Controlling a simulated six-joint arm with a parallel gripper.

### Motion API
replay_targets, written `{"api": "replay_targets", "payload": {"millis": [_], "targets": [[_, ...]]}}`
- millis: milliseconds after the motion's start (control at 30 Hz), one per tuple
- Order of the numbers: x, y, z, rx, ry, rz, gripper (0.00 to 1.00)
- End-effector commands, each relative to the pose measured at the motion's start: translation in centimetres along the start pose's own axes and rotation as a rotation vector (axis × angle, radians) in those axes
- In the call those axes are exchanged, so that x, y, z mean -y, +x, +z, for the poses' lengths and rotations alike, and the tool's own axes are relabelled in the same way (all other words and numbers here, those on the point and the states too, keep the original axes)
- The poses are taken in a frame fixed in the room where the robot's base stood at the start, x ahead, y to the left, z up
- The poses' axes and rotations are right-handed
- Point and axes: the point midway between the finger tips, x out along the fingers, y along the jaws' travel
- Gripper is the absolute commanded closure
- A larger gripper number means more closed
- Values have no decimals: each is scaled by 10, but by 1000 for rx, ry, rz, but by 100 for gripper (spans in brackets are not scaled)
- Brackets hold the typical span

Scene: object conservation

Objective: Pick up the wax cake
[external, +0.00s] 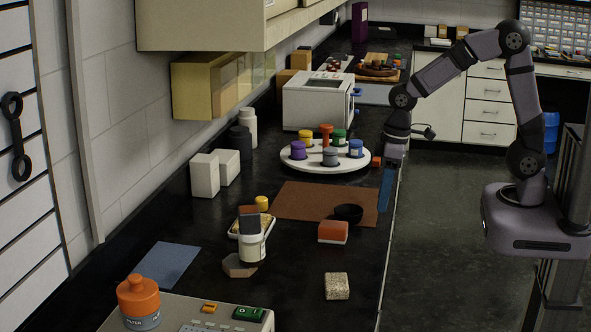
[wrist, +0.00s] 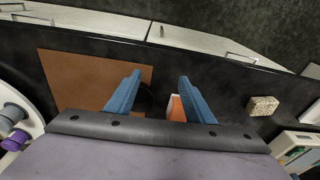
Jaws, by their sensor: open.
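No piece is clearly recognisable as the wax cake. A flat brown angular piece (external: 237,268) lies on the dark counter by a white jar (external: 252,247) and may be it. A speckled tan block (external: 337,287) lies to the right; it also shows in the wrist view (wrist: 262,106). My gripper (external: 385,203) points down at the counter's right edge, beside the brown mat. Its blue fingers are apart and empty in the wrist view (wrist: 159,76). The brown piece is not visible in the wrist view.
An orange-and-white block (external: 332,232) and black bowl (external: 348,213) are by the brown mat (external: 300,203). A white turntable (external: 325,166) holds several coloured jars. A machine with an orange-lidded jar (external: 138,300) stands at the front. The counter around the speckled block is clear.

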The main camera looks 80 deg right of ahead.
Motion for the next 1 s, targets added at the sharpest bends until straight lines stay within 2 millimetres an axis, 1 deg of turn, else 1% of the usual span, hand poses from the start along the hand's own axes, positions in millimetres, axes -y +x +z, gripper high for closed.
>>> {"api": "replay_targets", "payload": {"millis": [33,67,100,167,200,400,500,600,700,833,1000], "targets": [[-4,6,-26,-25,-5,-6,52],[-7,7,-42,-41,-11,-9,52],[-11,9,-61,-63,-19,-12,52],[-16,12,-90,-96,-31,-18,52],[-20,14,-109,-117,-39,-20,52],[-44,25,-195,-229,-85,-27,52],[-56,30,-230,-280,-107,-27,52],[-66,34,-256,-323,-126,-23,52],[-73,36,-273,-354,-141,-20,52],[-78,38,-286,-378,-153,-18,52],[-80,38,-290,-387,-157,-17,52]]}}
